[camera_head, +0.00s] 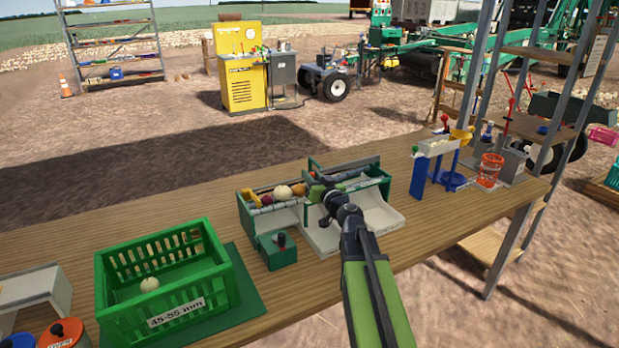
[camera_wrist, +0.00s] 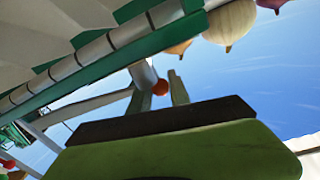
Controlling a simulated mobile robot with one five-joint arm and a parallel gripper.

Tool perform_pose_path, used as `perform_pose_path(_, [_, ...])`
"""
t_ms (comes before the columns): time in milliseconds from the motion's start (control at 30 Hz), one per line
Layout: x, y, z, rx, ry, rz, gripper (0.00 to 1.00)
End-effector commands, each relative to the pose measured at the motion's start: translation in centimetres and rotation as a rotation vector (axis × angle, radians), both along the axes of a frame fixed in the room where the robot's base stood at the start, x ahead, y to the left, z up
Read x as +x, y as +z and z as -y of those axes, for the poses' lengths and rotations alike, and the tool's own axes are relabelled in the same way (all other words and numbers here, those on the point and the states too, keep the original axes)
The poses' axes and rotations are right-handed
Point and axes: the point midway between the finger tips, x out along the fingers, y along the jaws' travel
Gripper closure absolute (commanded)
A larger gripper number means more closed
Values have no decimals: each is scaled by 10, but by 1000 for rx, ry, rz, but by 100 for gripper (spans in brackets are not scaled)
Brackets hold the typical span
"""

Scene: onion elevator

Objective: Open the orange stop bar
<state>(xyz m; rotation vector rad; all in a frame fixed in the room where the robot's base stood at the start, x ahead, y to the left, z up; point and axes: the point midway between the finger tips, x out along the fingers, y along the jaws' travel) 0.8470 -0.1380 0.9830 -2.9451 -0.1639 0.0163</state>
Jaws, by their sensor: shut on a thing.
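My gripper (camera_head: 326,190) is over the small green and white onion elevator (camera_head: 318,235) on the wooden table. In the wrist view my two fingers (camera_wrist: 160,92) are close together around a small round orange-red piece (camera_wrist: 160,87), which I take for the end of the orange stop bar. The rest of the bar is hidden by my fingers and does not show in the head view. Several onions (camera_head: 283,192) lie in the elevator's left trough; some show at the top of the wrist view (camera_wrist: 232,22). A grey roller edge (camera_wrist: 100,50) runs beside my fingers.
A green crate (camera_head: 165,300) labelled 45-55 mm, with one onion, stands front left. A blue-legged stand (camera_head: 437,146) and an orange basket (camera_head: 490,169) are at right. The table's back left is clear.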

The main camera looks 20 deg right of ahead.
Motion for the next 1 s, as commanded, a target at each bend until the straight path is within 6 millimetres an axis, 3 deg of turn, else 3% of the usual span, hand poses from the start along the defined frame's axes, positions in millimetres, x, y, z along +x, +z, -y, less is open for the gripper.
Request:
perform_pose_path(333, [-2, 0, 13, 0, -21, 0, 100])
perform_pose_path(367, [-2, 0, 13, 0, -22, 0, 76])
perform_pose_path(533, [-2, 0, 14, 0, -22, 0, 55])
perform_pose_path(1000, [-4, 0, 16, 0, -26, 0, 55])
